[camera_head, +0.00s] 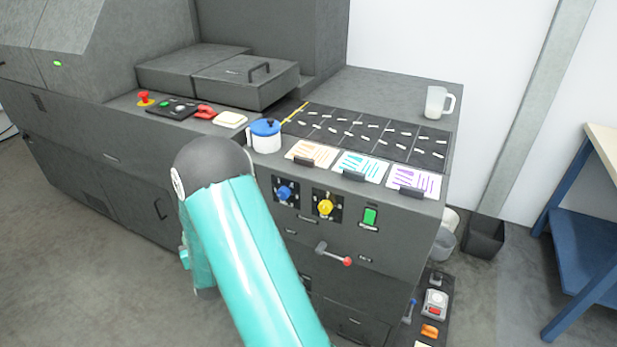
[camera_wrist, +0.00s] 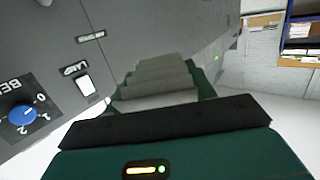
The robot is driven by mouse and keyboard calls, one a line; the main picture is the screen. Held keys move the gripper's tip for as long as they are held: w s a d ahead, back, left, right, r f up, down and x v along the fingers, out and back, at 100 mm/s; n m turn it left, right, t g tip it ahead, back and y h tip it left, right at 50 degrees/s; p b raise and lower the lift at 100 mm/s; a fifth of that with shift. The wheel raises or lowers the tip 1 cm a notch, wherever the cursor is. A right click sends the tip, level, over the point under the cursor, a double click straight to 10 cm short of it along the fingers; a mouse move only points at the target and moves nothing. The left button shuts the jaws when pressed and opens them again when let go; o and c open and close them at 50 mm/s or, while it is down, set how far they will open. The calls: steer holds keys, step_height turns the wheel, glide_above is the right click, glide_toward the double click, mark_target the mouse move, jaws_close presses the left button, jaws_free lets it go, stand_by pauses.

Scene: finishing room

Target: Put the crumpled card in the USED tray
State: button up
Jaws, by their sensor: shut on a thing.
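My gripper (camera_wrist: 157,82) shows in the wrist view with grey ribbed pads between green finger sides. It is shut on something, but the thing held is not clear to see. It is in front of the grey machine face. In the head view my arm's teal links hide the gripper. I cannot make out the crumpled card in either view. No tray with a readable USED label shows. Three slots on the machine top hold an orange-marked sheet (camera_head: 313,152), a teal-marked sheet (camera_head: 360,165) and a purple-marked sheet (camera_head: 414,181).
The machine face has a blue knob (camera_head: 285,192), a yellow knob (camera_head: 325,207) and a red-tipped lever (camera_head: 347,261). A blue-lidded pot (camera_head: 265,142) and a mug (camera_head: 438,103) stand on top. A blue bench (camera_head: 580,230) is at right. Open floor (camera_head: 70,230) lies at left.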

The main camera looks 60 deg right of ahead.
steer(key=s+d+r+m+g+h, duration=0.2)
steer(key=s+d+r+m+h, duration=0.1)
steer(key=d+r, duration=0.45)
steer(key=s+d+r+m+g+h, duration=0.2)
steer(key=d+r+g+h, duration=0.1)
steer(key=d+r, duration=0.4)
steer(key=s+d+r+m+g+h, duration=0.2)
steer(key=s+d+r+m+g, duration=0.35)
steer(key=s+d+r, duration=0.75)
steer(key=g, duration=0.1)
glide_above(354, 172)
step_height(354, 172, down, 10)
steer(key=shift+w+r, duration=0.15)
steer(key=shift+r, duration=0.1)
steer(key=shift+f, duration=1.6)
steer(key=shift+f, duration=0.2)
steer(key=o, duration=1)
steer(key=shift+r, duration=0.1)
